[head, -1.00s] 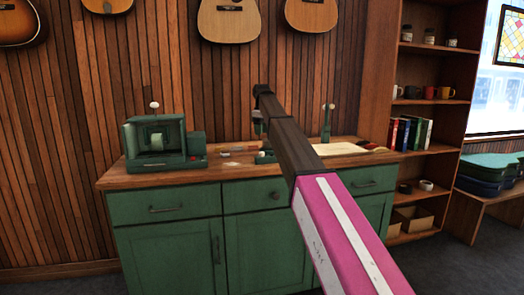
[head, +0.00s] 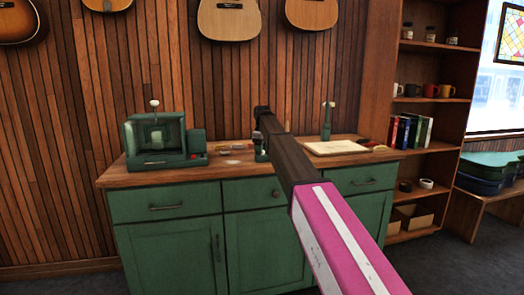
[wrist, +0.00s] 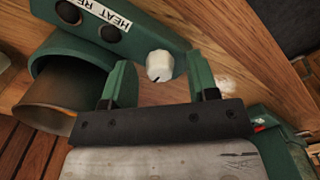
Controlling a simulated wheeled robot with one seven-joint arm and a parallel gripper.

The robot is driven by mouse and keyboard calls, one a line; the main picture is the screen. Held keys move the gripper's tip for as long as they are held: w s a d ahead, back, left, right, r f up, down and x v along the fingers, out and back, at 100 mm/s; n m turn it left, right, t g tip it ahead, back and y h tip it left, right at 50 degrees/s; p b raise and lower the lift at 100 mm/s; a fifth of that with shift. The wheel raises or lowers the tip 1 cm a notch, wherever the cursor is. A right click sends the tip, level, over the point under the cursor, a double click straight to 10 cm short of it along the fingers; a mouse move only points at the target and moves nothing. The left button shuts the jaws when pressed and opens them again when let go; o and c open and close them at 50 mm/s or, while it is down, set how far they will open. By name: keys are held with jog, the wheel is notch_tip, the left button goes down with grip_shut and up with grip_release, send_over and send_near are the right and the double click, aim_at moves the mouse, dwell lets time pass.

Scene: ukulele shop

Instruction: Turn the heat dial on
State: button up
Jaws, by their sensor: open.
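A small white dial (wrist: 160,66) with a dark pointer mark sits on a green panel (wrist: 150,32) in the wrist view. The panel has a label whose visible part reads "HEAT RE" and two dark round knobs or holes. My gripper (wrist: 157,76) is open, with one green finger on each side of the dial in the picture. Small gaps show between the dial and both fingers, and I see no contact. In the head view my gripper (head: 261,148) points down over the workbench. My arm and gripper hide most of the panel there.
A green machine (head: 160,140) stands on the left of the wooden bench top (head: 225,172). A brown pipe (wrist: 60,98) in a green collar lies beside the panel. A pale board (head: 336,147) and a green upright tool (head: 326,122) are at the right.

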jog(key=c, duration=0.9)
